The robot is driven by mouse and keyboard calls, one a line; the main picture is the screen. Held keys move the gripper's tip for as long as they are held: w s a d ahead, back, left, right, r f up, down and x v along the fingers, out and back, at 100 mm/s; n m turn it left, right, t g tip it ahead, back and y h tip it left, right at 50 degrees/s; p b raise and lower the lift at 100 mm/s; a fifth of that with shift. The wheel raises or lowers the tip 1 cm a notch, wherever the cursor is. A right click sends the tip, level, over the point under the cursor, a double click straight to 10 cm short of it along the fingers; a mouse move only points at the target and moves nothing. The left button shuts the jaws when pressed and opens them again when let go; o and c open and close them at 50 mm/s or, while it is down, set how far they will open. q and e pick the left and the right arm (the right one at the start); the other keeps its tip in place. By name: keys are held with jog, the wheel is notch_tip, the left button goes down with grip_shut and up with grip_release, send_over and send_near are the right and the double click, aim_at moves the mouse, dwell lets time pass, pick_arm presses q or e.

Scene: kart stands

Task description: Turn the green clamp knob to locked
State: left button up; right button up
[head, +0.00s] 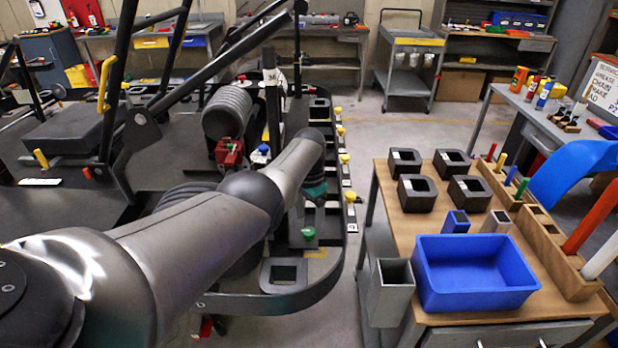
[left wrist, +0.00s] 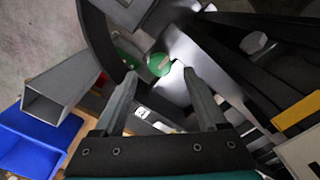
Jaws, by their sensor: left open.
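The green clamp knob (head: 308,233) sits low on the kart's dark side frame, below and beside my left gripper in the head view. It also shows in the left wrist view as a round green knob (left wrist: 159,64), just beyond and between the fingertips. My left gripper (left wrist: 160,76) is open and empty, with its two grey fingers on either side of the line to the knob. In the head view its teal body (head: 315,190) shows under my wrist, and its fingertips are hard to make out. I cannot tell which way the knob is turned. My right gripper is not in view.
Several yellow knobs (head: 345,158) line the kart's right edge. A curved black bumper (head: 338,268) runs around the knob's side. A bench with a blue bin (head: 472,270) and a grey square holder (head: 391,290) stands to the right. Open floor lies between kart and bench.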

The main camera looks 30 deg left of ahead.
aim_at(309, 231)
pick_arm(q)
notch_tip(309, 231, up, 11)
jog(key=p, duration=0.4)
jog(key=shift+r, duration=0.2)
